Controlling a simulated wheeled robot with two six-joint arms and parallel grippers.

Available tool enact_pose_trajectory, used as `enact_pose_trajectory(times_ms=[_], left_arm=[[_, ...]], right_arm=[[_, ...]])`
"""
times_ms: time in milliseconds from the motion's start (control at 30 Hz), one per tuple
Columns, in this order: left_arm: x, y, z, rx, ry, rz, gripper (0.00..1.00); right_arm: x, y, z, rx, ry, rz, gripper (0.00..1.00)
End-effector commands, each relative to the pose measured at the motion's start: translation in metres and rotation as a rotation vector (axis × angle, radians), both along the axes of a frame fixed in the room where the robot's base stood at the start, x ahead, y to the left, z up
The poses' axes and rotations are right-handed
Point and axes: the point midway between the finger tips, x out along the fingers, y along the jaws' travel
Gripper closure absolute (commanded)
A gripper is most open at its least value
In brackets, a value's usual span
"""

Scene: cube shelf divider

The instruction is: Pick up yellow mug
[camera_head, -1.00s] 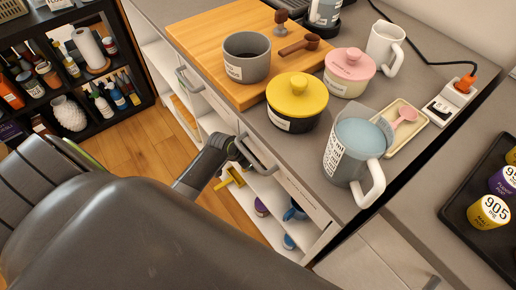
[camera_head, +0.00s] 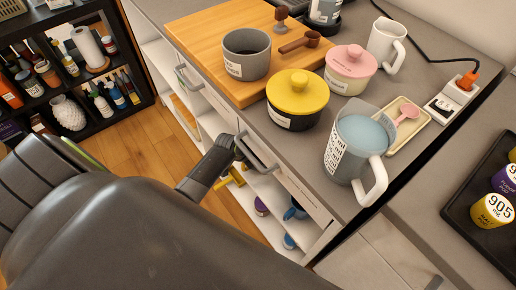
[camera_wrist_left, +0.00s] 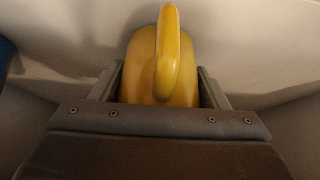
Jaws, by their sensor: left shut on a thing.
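The yellow mug (camera_wrist_left: 178,75) is in the left wrist view, with its curved handle toward the camera. My left gripper (camera_wrist_left: 160,90) is shut on it, one finger on each side of its body. In the head view, my dark left arm reaches into the open shelf under the counter. A small yellow part, likely the mug (camera_head: 236,177), shows there beside the arm, mostly hidden. The gripper fingers are hidden in that view. My right gripper is not in view.
A drawer handle (camera_head: 262,155) and the counter edge lie close above my left arm. On the counter stand a yellow-lidded pot (camera_head: 297,97), a pink-lidded pot (camera_head: 350,68) and a grey pitcher (camera_head: 345,165). Blue and purple items (camera_head: 261,206) sit lower in the shelf.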

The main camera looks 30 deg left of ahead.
Motion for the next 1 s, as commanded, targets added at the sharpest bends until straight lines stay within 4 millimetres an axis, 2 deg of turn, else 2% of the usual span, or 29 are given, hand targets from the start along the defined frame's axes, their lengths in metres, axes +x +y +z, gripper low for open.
enact_pose_trajectory(times_ms=[433,667,1000], left_arm=[[-0.001,0.001,0.007,-0.001,-0.002,0.0,0.63],[-0.033,0.014,0.006,0.001,0.001,0.001,0.63],[-0.096,0.041,0.006,0.003,0.001,0.0,0.63]], right_arm=[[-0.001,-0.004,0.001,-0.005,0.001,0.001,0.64],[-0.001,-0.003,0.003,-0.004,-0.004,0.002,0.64],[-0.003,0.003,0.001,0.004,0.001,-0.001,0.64]])
